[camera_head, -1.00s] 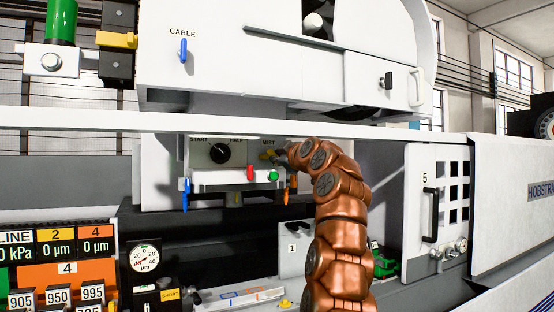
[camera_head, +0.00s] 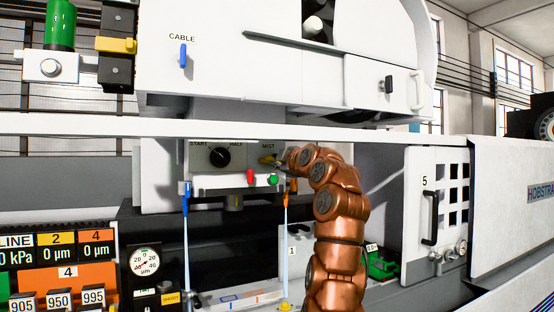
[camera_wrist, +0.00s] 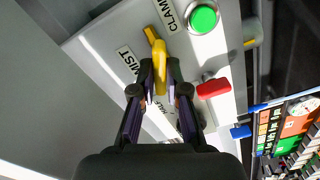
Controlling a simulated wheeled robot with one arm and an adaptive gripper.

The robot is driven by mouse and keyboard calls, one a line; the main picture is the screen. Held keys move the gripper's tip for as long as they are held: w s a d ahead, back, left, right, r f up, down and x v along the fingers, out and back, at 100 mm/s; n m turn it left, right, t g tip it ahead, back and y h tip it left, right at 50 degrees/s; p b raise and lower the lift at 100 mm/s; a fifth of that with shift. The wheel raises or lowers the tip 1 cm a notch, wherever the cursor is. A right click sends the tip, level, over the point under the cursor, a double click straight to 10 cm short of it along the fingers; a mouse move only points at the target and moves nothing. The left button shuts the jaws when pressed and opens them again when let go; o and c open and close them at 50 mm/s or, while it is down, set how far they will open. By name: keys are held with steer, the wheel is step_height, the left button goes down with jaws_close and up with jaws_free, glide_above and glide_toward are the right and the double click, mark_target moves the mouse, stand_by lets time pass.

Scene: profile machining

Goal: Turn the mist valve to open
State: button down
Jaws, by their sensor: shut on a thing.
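The mist valve is a yellow lever (camera_head: 266,159) under the MIST label on the white machine panel. In the wrist view the yellow lever (camera_wrist: 159,52) stands between the fingertips of my gripper (camera_wrist: 160,72), which is shut on it. The MIST label is beside the lever. In the head view my gripper (camera_head: 279,161) reaches the lever from the right, partly hidden by my copper arm. Pale streams (camera_head: 186,250) run down below the blue valve, and another (camera_head: 285,245) runs below the orange one.
A black START/HALF knob (camera_head: 219,157) is left of the lever. A red knob (camera_head: 250,176) and a green button (camera_head: 273,180) sit just below it; the green button (camera_wrist: 203,18) also shows in the wrist view. A white beam (camera_head: 250,126) crosses above the panel.

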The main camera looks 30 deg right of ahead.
steer(key=shift+n, duration=0.3)
steer(key=shift+r+n+p, duration=0.1)
steer(key=shift+n+p, duration=1.85)
steer(key=shift+n, duration=0.15)
steer(key=c, duration=1)
jaws_free()
steer(key=shift+c, duration=0.2)
